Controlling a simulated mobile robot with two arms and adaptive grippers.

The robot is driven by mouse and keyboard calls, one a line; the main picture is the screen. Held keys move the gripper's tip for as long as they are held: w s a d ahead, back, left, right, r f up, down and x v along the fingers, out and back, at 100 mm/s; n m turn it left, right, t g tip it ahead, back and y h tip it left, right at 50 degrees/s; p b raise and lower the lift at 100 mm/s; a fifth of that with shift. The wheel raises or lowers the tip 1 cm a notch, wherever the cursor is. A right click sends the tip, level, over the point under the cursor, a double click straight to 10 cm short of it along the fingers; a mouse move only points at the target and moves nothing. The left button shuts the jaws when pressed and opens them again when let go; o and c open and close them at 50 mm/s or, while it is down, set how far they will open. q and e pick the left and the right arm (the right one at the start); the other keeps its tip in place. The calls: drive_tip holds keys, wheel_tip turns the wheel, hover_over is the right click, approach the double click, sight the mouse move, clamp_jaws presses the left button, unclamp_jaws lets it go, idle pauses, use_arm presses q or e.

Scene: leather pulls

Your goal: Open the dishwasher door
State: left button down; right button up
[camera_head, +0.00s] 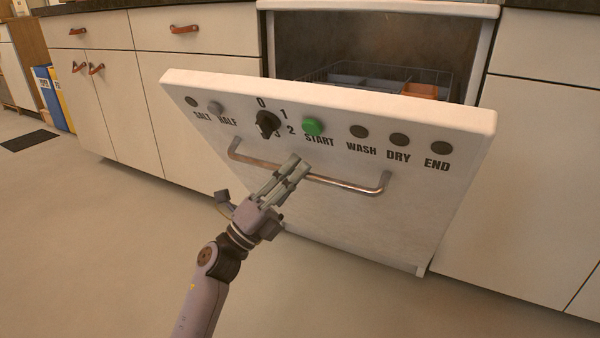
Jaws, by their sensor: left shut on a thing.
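The white dishwasher door (330,230) is tilted outward, partly open, with its top edge well in front of the cabinet. Its front carries a black dial, a green start button (313,126) and several dark round buttons. A metal bar handle (345,184) runs across the door below them. The fingers hide part of the bar. My right gripper is not in view.
Inside the dishwasher, a wire rack (375,76) shows behind the door, with an orange item (420,90) in it. White cabinets with leather pulls (184,29) stand at left, and plain cabinets at right. The floor (110,250) in front is clear.

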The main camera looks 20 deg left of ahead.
use_arm(q)
drive_tip(key=shift+s+f, duration=0.15)
drive_tip(key=shift+f, duration=0.05)
idle(0.3)
drive_tip(key=c, duration=1.6)
unclamp_jaws()
drive_tip(key=shift+s, duration=0.1)
drive_tip(key=s+a+f, duration=0.1)
drive_tip(key=s+a, duration=0.6)
drive_tip(key=s, duration=0.5)
drive_tip(key=shift+a+f, duration=0.25)
drive_tip(key=shift+f, duration=0.15)
